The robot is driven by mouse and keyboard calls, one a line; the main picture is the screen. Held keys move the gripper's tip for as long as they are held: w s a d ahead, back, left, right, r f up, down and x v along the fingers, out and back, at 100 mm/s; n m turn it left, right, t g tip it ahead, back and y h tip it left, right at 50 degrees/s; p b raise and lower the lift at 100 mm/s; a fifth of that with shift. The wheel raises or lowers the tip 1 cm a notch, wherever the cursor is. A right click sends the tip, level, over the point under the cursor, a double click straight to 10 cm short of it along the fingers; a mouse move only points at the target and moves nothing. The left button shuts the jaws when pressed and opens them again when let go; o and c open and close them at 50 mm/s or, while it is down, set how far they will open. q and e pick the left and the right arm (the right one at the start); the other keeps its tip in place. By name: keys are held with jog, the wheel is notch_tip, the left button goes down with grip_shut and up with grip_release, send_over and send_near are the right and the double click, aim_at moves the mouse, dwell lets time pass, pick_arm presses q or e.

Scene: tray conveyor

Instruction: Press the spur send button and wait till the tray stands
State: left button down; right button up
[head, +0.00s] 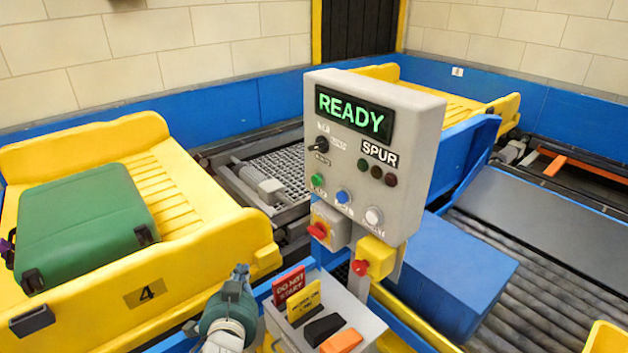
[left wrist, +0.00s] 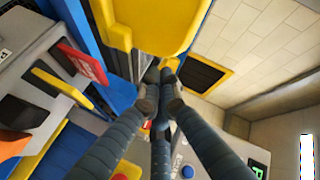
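The grey control box (head: 413,160) has a lit display (head: 354,112) reading READY in green. Below the SPUR label (head: 379,153) are three unlit lamps (head: 377,172). A green button (head: 318,180), a blue button (head: 343,196) and a white button (head: 374,216) sit in a row; their small labels are unreadable. A yellow tray (head: 190,262) marked 4 stands at left, carrying a green suitcase (head: 85,222). My left gripper (head: 240,272) is left of and below the box, touching no button. In the left wrist view its fingers (left wrist: 162,92) are together and empty. My right gripper is out of view.
A red rotary switch (head: 318,231) and a yellow-housed red button (head: 361,267) hang under the box. A card holder (head: 358,310) with red and yellow cards stands beside my left gripper. Another yellow tray (head: 455,105) is behind. A blue housing (head: 450,270) and rollers lie right.

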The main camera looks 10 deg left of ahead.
aim_at(316, 181)
pick_arm(q)
jog(key=w+d+r+m+t+h, duration=0.1)
jog(key=w+d+r+m+t, duration=0.1)
jog(key=r, duration=0.5)
jog(key=w+d+r+m+t+h, duration=0.1)
jog(key=w+d+r+m+t, duration=0.2)
jog(key=w+r, duration=0.3)
jog(key=shift+w+r+m+t, duration=0.15)
jog(key=shift+r+m+t, duration=0.35)
jog(key=shift+r+t, duration=0.1)
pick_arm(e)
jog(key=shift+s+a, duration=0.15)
